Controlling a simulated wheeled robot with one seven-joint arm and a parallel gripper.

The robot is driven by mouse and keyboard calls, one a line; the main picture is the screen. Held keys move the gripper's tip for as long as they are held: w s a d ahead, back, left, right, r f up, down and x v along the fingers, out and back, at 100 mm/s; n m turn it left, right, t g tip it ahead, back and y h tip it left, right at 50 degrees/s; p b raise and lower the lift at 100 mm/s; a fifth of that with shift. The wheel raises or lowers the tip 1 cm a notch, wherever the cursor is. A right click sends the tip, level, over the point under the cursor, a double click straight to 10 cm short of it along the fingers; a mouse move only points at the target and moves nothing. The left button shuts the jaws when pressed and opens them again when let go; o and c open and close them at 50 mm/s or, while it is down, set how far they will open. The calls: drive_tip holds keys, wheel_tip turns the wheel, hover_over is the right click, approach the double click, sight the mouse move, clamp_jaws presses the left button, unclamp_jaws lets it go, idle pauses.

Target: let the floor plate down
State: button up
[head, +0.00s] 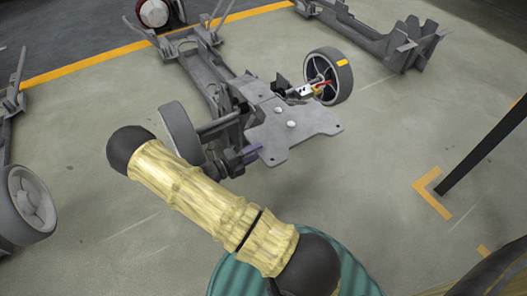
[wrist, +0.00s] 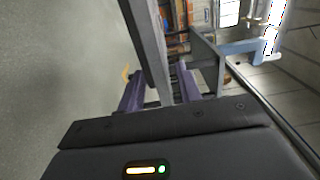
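The floor plate (head: 305,130) is a flat grey sheet with two pale round studs, at the front end of the middle chassis (head: 205,70) in the head view. It looks roughly level.
A wheel (head: 328,76) stands right of the plate and another wheel (head: 180,131) left, close to my arm. More chassis stand at the left edge and upper right (head: 375,35). A dark post (head: 485,150) rises at right. The floor in front of the plate is clear.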

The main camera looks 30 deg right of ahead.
sight(264, 149)
drive_tip(key=shift+d+b, duration=0.5)
drive_tip(key=shift+d, duration=1.25)
drive_tip(key=shift+c, duration=0.4)
clamp_jaws()
